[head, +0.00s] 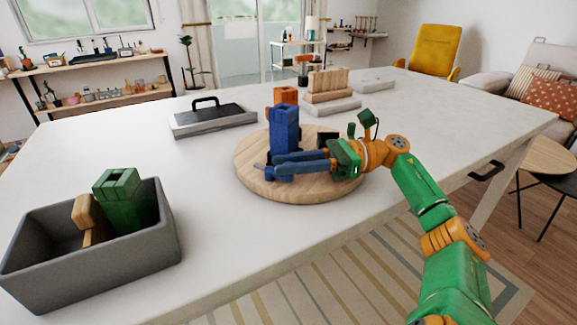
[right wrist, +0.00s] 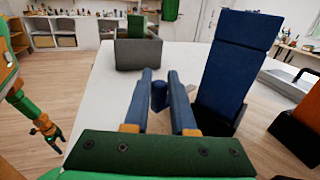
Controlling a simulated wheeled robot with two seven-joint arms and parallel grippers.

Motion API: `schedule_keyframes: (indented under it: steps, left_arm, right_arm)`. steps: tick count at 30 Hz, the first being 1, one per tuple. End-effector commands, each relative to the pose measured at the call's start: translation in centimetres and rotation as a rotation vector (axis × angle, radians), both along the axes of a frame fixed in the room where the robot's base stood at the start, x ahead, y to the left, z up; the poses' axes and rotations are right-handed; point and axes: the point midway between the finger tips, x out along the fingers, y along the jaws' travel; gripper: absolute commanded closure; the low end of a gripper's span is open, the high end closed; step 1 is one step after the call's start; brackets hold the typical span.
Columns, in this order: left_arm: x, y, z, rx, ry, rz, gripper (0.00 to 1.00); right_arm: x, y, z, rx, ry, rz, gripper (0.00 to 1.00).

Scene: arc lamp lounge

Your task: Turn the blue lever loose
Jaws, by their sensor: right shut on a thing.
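A blue lever piece has a tall upright block (head: 284,130) on a round wooden board (head: 252,182); the block also shows in the right wrist view (right wrist: 236,65). A small rounded blue lever end (right wrist: 159,96) sits low between the fingertips of my right gripper (right wrist: 160,88). My right gripper (head: 273,168) reaches in from the right, low beside the block, shut on this lever end. The fingers hide how the end joins the block. My left gripper (right wrist: 48,135) hangs off to the left in the right wrist view, too small to judge.
A grey bin (head: 95,248) with a green block (head: 122,200) and a wooden piece (head: 86,215) stands front left. A grey tray with a black handle (head: 207,108) lies behind the board. An orange block (head: 286,96) and a wooden rack (head: 328,86) stand farther back. The table's right side is clear.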

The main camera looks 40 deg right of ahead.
Motion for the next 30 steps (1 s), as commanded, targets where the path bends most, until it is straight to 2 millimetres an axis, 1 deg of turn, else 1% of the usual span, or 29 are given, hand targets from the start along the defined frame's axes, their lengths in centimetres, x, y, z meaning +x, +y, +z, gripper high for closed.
schedule_keyframes:
  steps: [9,21,22,25,30]
  left_arm:
    - [0.01,0.01,0.15,0.000,0.000,0.000,0.15]
    - [0.02,0.00,0.13,0.000,0.000,0.000,0.15]
    - [0.02,0.00,0.13,0.000,0.000,0.000,0.15]
    - [0.02,0.00,0.13,0.000,0.000,0.000,0.15]
    - [0.02,0.00,0.14,0.000,0.000,0.000,0.15]
  right_arm:
    - [0.08,-0.15,-0.08,0.000,0.002,0.045,1.00]
    - [0.08,-0.10,-0.23,-0.001,0.005,0.050,1.00]
    - [0.08,-0.10,-0.24,-0.001,0.005,0.050,0.73]
    - [0.09,-0.11,-0.22,0.000,0.004,0.050,0.46]
    - [0.09,-0.13,-0.16,0.000,0.003,0.049,0.46]
